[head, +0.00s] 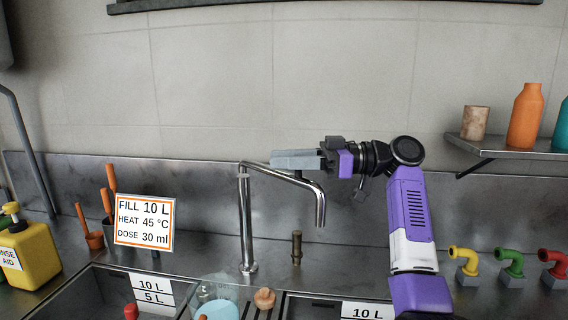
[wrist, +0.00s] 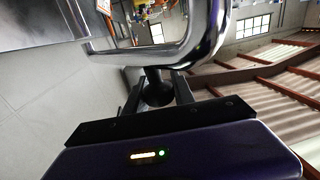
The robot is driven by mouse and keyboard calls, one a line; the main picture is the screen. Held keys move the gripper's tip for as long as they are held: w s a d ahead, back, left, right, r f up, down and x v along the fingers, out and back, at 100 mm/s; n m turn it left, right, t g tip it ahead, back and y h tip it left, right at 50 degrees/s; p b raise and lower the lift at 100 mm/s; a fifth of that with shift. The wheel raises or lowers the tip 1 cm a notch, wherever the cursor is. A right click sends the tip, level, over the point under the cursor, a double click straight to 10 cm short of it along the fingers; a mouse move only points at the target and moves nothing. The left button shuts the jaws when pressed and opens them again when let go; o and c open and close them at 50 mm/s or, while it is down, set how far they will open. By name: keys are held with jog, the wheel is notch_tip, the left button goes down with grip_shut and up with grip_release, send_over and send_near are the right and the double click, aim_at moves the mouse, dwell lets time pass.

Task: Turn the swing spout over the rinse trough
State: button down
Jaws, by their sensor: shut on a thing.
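The swing spout (head: 292,179) is a chrome pipe on an upright post between two sinks. Its arm reaches right and its outlet bends down, above the right sink's side in the head view. My gripper (head: 276,160) is at the spout arm from above and behind. In the wrist view the spout (wrist: 205,45) crosses in front of the fingers, and a dark round knob (wrist: 157,90) sits between them; the gripper is shut on it. The right sink (head: 300,304), labelled 10 L, and the left sink (head: 100,285), labelled 10 L and 5 L, are partly cut off. No label names the rinse trough.
A sign (head: 144,224) reads fill 10 L, heat 45 °C, dose 30 ml. A yellow rinse aid bottle (head: 32,255) stands left. Yellow (head: 465,262), green (head: 511,262) and red (head: 556,264) taps stand right. A shelf (head: 505,148) holds bottles. A short brown post (head: 296,247) stands behind the right sink.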

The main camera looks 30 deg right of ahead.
dwell(0.4)
jog(key=c, duration=1.1)
grip_release()
jog(key=shift+w, duration=0.1)
jog(key=shift+o, duration=0.2)
jog(key=b+v, duration=0.1)
jog(key=v, duration=0.7)
